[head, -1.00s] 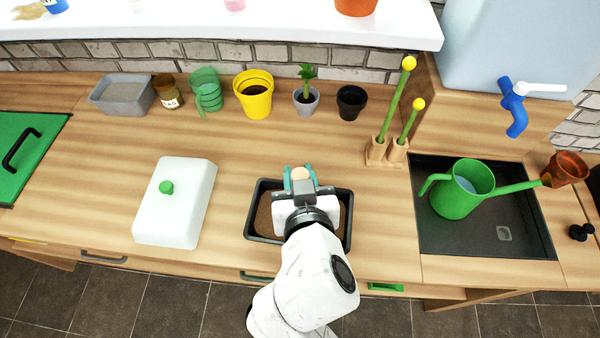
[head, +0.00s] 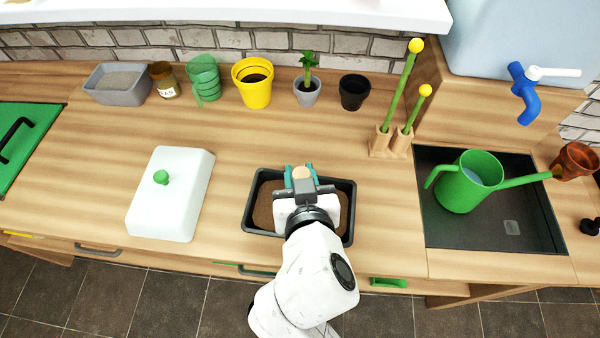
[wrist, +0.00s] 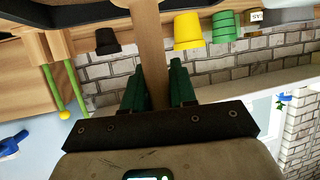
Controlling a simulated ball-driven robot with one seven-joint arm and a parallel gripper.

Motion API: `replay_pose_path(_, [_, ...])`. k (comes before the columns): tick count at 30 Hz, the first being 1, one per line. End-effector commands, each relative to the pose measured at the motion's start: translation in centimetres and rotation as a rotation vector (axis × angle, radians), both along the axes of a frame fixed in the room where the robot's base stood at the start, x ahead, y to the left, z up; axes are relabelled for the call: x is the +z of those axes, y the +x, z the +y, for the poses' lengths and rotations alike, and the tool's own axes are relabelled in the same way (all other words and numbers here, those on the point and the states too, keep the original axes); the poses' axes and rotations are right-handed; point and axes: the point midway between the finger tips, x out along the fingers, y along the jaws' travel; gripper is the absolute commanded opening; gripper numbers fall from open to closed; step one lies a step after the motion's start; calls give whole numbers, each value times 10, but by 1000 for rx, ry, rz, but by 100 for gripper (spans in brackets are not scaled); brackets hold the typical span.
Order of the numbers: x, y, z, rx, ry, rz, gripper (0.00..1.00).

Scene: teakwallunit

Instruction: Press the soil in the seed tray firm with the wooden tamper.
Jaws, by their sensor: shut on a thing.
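My gripper (head: 300,177) is over the seed tray (head: 249,205), with its teal fingers shut on the handle of the wooden tamper (head: 301,172). In the head view only the pale round top of the handle shows. In the wrist view the handle (wrist: 150,45) runs between the dark green fingers. The tray is a dark box with brown soil (head: 264,207), which shows mainly at the left of my gripper. The tamper's foot is hidden by my gripper and arm, so I cannot tell whether it touches the soil.
A white lid with a green knob (head: 172,195) lies left of the tray. A wooden holder with yellow-topped green sticks (head: 392,142) stands right of it. Behind are pots, including a yellow one (head: 253,83). A green watering can (head: 465,185) stands in the sink (head: 520,205).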

Motion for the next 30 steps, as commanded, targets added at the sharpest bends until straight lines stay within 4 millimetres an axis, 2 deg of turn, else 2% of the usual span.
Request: replay_pose_path(30, [-23,0,0,0,0,1,0])
